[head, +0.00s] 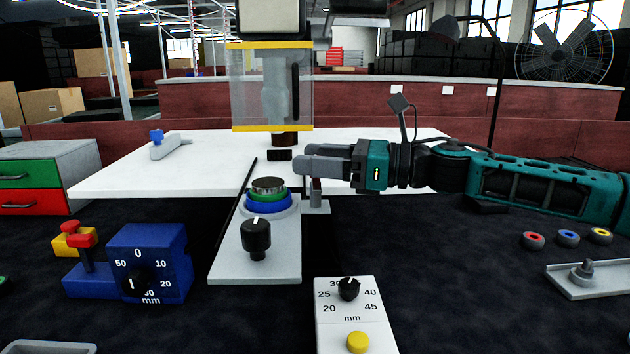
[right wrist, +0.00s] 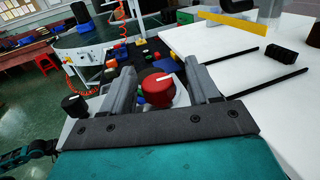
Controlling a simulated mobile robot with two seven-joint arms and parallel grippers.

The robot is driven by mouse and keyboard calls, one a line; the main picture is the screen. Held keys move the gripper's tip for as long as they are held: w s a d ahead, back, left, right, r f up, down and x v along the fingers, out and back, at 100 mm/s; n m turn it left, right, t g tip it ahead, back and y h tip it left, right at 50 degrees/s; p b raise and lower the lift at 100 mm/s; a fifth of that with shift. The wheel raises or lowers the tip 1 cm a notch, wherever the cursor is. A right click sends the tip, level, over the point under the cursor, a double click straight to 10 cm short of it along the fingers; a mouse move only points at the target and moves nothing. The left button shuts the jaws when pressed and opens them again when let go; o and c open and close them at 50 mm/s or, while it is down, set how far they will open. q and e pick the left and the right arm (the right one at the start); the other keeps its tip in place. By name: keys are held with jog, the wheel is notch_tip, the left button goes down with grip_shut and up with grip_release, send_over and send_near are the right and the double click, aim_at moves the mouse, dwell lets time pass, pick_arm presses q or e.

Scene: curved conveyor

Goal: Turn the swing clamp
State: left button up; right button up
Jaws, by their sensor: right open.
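A grey base plate (head: 230,268) lies on the dark bench. It carries a black knob (head: 257,238) with a white mark and a round dial (head: 268,185) on green and blue rings. I cannot tell for sure which part is the swing clamp. My right gripper (head: 308,163) points left, beside and above the dial. In the right wrist view its open fingers (right wrist: 170,88) flank a red knob (right wrist: 161,88) with a white line; I see no contact. The black knob also shows there (right wrist: 75,105).
A clear guard housing (head: 240,90) with yellow edges stands behind. A white table (head: 120,180) spreads behind the plate. A blue dial box (head: 150,260) stands left, a white dial panel (head: 335,320) in front. Buttons (head: 568,238) and a grey fixture (head: 560,285) are right.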

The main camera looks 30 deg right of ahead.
jog(key=shift+a+f, duration=0.15)
jog(key=shift+a+b, duration=0.1)
jog(key=shift+b, duration=0.25)
